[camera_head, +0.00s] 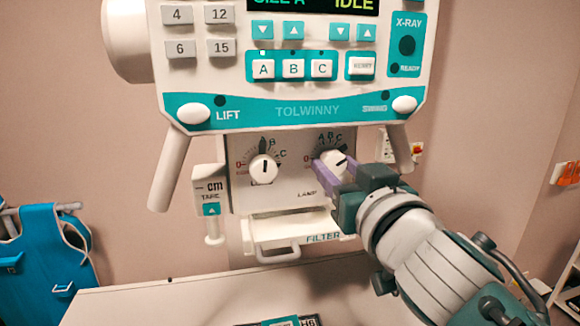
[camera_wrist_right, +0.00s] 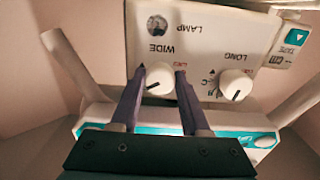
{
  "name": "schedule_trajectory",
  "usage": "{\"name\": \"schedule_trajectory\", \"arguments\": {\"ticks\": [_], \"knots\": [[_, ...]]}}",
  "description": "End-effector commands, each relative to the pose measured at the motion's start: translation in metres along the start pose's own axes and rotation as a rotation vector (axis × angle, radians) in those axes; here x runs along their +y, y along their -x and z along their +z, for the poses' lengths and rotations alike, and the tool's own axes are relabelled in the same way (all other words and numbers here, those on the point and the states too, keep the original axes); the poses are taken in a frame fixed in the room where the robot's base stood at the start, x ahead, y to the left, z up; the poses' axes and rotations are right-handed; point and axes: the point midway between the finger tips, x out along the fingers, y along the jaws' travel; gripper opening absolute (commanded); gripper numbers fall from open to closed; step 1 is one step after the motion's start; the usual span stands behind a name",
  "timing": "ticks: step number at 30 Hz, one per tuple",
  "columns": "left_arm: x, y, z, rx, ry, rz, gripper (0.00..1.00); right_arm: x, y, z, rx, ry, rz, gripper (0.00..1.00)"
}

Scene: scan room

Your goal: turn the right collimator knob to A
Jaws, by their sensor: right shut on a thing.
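The right collimator knob (camera_head: 334,162) is a round white dial with a dark pointer line, on the pale panel below the console. Letters A, B, C are printed above it and a red 0 is at its left. Its line slants to the upper right. My right gripper (camera_head: 331,169) reaches in from the lower right, with its purple fingers shut on this knob. In the right wrist view, which is upside down, the knob (camera_wrist_right: 158,80) sits between the two fingers (camera_wrist_right: 160,75). The fingers hide part of its rim and scale. My left gripper is out of view.
The left knob (camera_head: 264,167) is beside it, its line near vertical. Console handles (camera_head: 172,170) hang at both sides. The filter tray (camera_head: 300,232) is just below, above a pale table (camera_head: 170,300). A tape unit (camera_head: 210,195) is at left.

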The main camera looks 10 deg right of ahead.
Motion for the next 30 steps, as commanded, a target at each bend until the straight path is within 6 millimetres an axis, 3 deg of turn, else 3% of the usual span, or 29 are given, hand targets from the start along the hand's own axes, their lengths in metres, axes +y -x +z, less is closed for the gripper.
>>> {"name": "schedule_trajectory", "arguments": {"ticks": [14, 30], "knots": [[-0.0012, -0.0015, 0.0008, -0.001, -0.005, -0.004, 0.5, 0.0003, 0.0001, 0.0003, 0.001, 0.055, 0.0, 0.0], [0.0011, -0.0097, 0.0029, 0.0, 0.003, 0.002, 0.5, 0.001, 0.0, 0.0005, 0.001, 0.49, 0.0, 0.0]]}}
